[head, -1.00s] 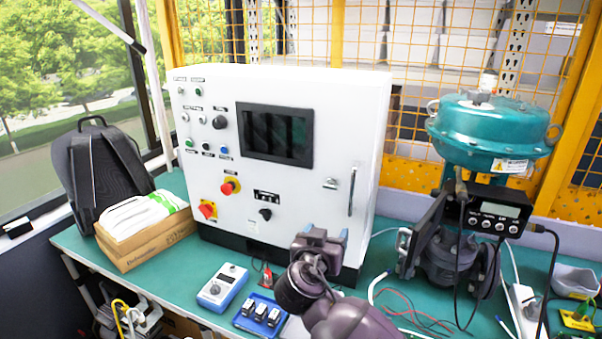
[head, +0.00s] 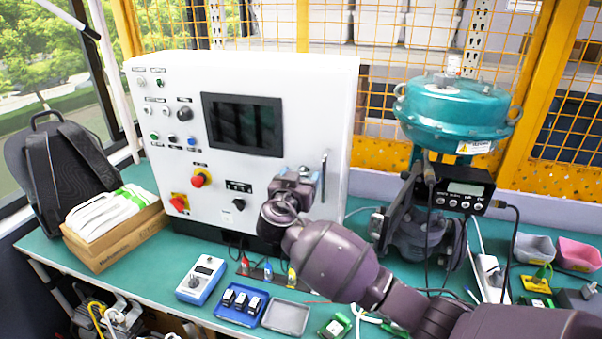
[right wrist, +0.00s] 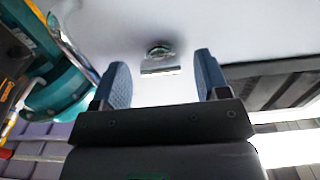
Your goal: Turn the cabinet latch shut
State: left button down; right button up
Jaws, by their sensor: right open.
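The white cabinet (head: 270,85) stands on the green bench. Its small metal latch shows in the right wrist view (right wrist: 159,60), as a round boss with a flat tab lying across the picture. In the head view my right gripper hides the latch. My right gripper (head: 300,177) is at the cabinet's front, left of the vertical door handle (head: 323,180). In the right wrist view its blue fingers (right wrist: 161,75) are open and empty, one on each side of the latch's line. The latch appears just beyond the fingertips, with no contact visible. My left gripper is out of view.
A red knob (head: 198,178) and a black switch (head: 238,204) are on the cabinet front left of my gripper. The teal valve actuator (head: 455,105) stands to the right. A blue meter (head: 201,280) and small trays lie on the bench in front.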

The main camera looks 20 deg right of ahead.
jog(key=shift+w+d, duration=0.3)
jog(key=shift+w, duration=0.1)
jog(key=c, duration=0.9)
